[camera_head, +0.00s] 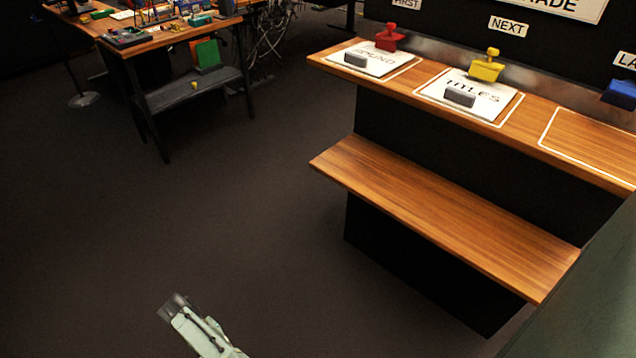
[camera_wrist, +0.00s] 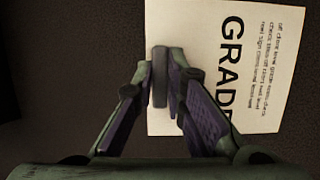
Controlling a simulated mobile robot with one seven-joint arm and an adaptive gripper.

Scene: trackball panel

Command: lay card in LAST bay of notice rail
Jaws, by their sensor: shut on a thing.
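A white card (camera_wrist: 191,22) with the word GRADE, partly cut as GRAD, and small lines of text hangs below my gripper (camera_wrist: 167,75) in the wrist view. My gripper is shut on the card's grey block grip (camera_wrist: 160,77); its fingers hide part of the card. The notice rail (camera_head: 436,98) runs along the upper right of the head view. Its rightmost bay (camera_head: 597,140), a white outline on bare wood, is empty, under a label (camera_head: 625,60) cut off after LA. The card cannot be made out in the head view.
A card (camera_head: 370,62) lies in the FIRST bay below a red clamp (camera_head: 389,38). A TITLES card (camera_head: 470,97) lies in the NEXT bay below a yellow clamp (camera_head: 487,66). A blue clamp (camera_head: 620,94) is by the right bay. A lower wooden shelf (camera_head: 440,210) juts out, bare.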

